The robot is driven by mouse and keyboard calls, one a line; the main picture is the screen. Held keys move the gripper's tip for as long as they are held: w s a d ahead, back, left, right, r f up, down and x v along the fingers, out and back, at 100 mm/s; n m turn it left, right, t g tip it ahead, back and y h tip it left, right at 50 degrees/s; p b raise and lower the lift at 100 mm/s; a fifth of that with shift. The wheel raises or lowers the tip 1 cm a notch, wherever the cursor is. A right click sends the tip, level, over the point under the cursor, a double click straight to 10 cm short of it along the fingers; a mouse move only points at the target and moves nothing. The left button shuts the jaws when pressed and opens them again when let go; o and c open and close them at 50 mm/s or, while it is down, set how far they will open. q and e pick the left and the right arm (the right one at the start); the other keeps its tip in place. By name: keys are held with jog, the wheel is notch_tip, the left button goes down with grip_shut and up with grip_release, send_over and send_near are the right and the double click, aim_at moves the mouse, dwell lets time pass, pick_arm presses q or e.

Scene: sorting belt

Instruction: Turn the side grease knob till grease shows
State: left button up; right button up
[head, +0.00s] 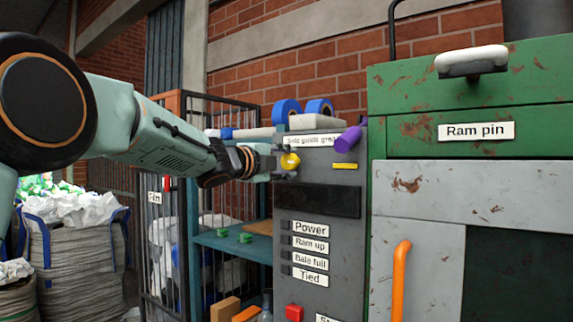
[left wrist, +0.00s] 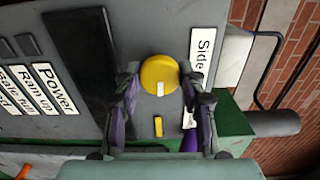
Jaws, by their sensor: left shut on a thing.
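The grease knob (head: 290,161) is round and yellow, on the grey control panel under a label reading "Side guide grease" (head: 312,140). In the left wrist view the knob (left wrist: 157,72) has a white mark on its face, pointing toward the bottom of the picture. My left gripper (head: 274,163) reaches in from the left and is shut on the knob; in the left wrist view its fingers (left wrist: 160,80) stand on both sides of it. A short yellow bar (head: 344,165) sits beside the knob; whether it is grease I cannot tell. My right gripper is not in view.
A purple cylinder (head: 348,140) sticks out from the panel near the knob. A dark screen (head: 318,201), several labels and a red button (head: 294,312) are below. The green machine (head: 470,85) with an orange handle (head: 400,280) stands to the right.

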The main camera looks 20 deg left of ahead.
pick_arm(q)
jog(key=shift+f, duration=0.4)
jog(key=o, duration=0.8)
jog(key=shift+c, duration=0.2)
jog(key=o, duration=0.4)
jog(key=shift+s+r, duration=0.2)
jog(key=shift+r, duration=0.15)
jog(key=shift+a, duration=0.1)
jog(key=v, duration=1.2)
jog(key=shift+w, duration=0.15)
